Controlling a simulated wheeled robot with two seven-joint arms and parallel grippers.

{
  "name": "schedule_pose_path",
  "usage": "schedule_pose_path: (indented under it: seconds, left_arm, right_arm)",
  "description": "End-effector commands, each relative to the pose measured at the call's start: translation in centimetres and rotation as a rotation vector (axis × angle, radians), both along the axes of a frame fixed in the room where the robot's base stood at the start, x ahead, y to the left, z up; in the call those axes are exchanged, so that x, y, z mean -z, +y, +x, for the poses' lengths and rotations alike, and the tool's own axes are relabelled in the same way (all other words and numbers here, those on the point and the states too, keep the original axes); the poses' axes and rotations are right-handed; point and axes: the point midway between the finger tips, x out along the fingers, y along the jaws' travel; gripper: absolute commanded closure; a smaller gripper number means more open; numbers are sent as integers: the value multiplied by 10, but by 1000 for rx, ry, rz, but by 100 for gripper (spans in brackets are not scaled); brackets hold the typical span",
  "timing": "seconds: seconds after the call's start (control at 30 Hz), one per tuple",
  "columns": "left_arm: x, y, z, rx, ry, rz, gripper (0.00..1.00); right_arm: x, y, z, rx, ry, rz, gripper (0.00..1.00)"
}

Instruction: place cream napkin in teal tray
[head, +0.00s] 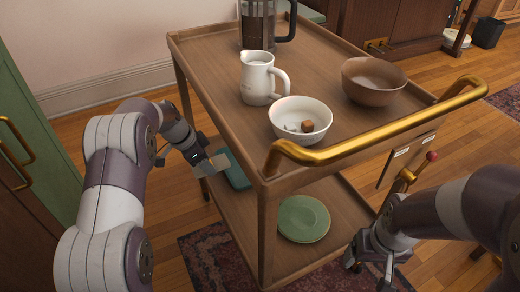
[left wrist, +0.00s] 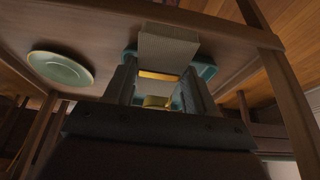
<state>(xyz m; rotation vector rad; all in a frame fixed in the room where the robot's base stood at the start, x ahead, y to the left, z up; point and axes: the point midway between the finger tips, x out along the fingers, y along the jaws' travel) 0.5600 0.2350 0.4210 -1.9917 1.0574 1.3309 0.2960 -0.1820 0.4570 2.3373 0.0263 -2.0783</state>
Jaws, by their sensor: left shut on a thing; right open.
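The cream napkin (left wrist: 168,52) is a folded, block-like piece between the fingers of my left gripper (left wrist: 155,85) in the left wrist view, with a gold band next to it. In the head view my left gripper (head: 203,162) is at the left side of the cart, with the pale napkin (head: 212,165) at its tips. The teal tray (head: 236,172) lies on the lower shelf just right of it, partly hidden by the cart's upper part. The tray (left wrist: 207,72) also shows behind the napkin; I cannot tell whether they touch. My right gripper (head: 368,266) is open and empty, right of the cart.
The wooden cart (head: 215,62) has a gold handle (head: 385,138) and corner posts. A green plate (head: 303,218) sits on the lower shelf. On top stand a white pitcher (head: 258,78), a white bowl (head: 300,112), a brown bowl (head: 373,82) and a French press (head: 257,25).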

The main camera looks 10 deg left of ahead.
Motion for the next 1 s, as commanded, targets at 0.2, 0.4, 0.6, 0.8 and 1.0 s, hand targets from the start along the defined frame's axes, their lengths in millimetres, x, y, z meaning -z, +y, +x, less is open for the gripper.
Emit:
schedule_pose_path:
  seconds: [0.2, 0.4, 0.6, 0.8, 1.0]
  left_arm:
    - [36, -47, 30, 12, 0, 1, 79]
    - [55, -82, 54, 6, 0, 0, 79]
    - [66, -99, 66, 7, 1, 1, 79]
    - [81, -115, 77, 4, -1, 0, 79]
    - [80, -114, 76, 3, 0, 1, 79]
  right_arm:
    - [22, 0, 0, 0, 1, 0, 19]
    - [33, 0, 0, 0, 0, 0, 19]
    - [40, 0, 0, 0, 0, 0, 19]
    - [52, 0, 0, 0, 1, 0, 19]
    - [51, 0, 0, 0, 0, 0, 19]
